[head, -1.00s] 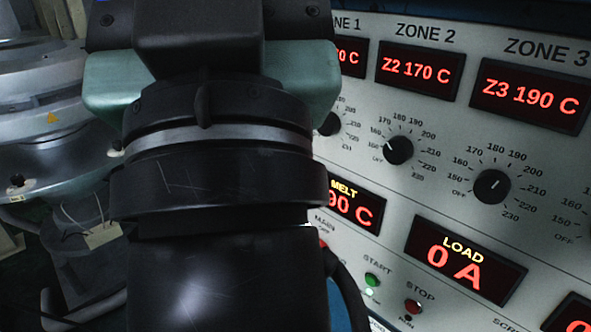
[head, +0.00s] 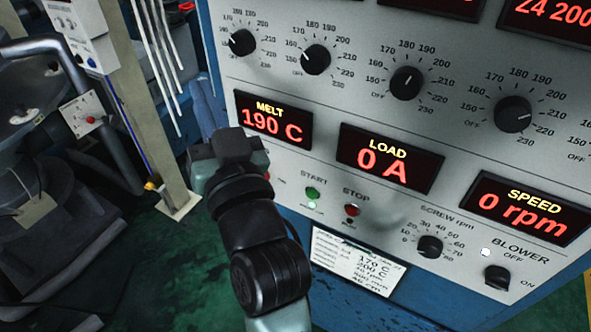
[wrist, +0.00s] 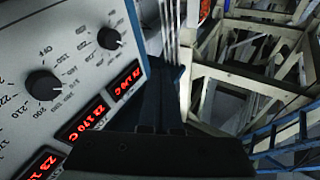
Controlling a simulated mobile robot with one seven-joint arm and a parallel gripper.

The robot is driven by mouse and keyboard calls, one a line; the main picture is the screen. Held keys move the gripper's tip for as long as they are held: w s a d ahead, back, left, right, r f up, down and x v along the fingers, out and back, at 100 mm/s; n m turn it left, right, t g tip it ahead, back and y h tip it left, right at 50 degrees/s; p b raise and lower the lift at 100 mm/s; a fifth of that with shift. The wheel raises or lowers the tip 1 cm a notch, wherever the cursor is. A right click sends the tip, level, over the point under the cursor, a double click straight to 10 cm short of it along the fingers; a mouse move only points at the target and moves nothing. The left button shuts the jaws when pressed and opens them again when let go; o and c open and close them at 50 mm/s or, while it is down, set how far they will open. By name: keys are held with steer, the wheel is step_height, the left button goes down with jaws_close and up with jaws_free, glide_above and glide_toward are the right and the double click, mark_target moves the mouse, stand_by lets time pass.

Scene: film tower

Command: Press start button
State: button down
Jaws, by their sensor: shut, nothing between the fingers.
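The green START button (head: 312,193) is on the lower part of the grey control panel (head: 390,215) in the head view, with a small lit lamp just below it. The red STOP button (head: 351,210) is to its right. My arm rises from the bottom of the head view, and its hand end is left of the START button, beside the panel's left edge. The fingers are not clear there. In the wrist view my gripper (wrist: 165,78) is shut and empty, close to the panel face with its knobs and zone displays. The START button is not visible in the wrist view.
The panel has several zone knobs (head: 405,83), MELT (head: 273,122), LOAD (head: 388,158) and SPEED (head: 530,210) displays, a screw knob (head: 430,246) and a blower switch (head: 497,277). A paper label (head: 357,260) is below. A post (head: 150,110) and machinery stand left.

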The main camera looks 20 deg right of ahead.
mark_target(312, 194)
steer(key=s+d+f+m+g+h, duration=0.1)
steer(key=s+d+f+m, duration=0.1)
steer(key=f, duration=0.8)
steer(key=s+d+f+m+g+h, duration=0.1)
steer(key=s+d+f+m+g, duration=0.1)
steer(key=f, duration=0.8)
steer(key=s+d+f+m+g, duration=0.1)
steer(key=d+f+m+g, duration=0.1)
steer(key=f, duration=0.8)
steer(key=shift+s+d+m+h, duration=0.3)
steer(key=shift+s+d+h, duration=0.1)
steer(key=shift+d, duration=0.5)
steer(key=w+d+b, duration=0.2)
steer(key=w+d, duration=0.3)
steer(key=d, duration=0.2)
steer(key=shift+w+b, duration=0.2)
steer(key=shift+b, duration=0.2)
steer(key=shift+w, duration=0.1)
steer(key=shift+w+d+b, duration=0.2)
steer(key=shift+d+b, duration=0.1)
steer(key=shift+b, duration=0.05)
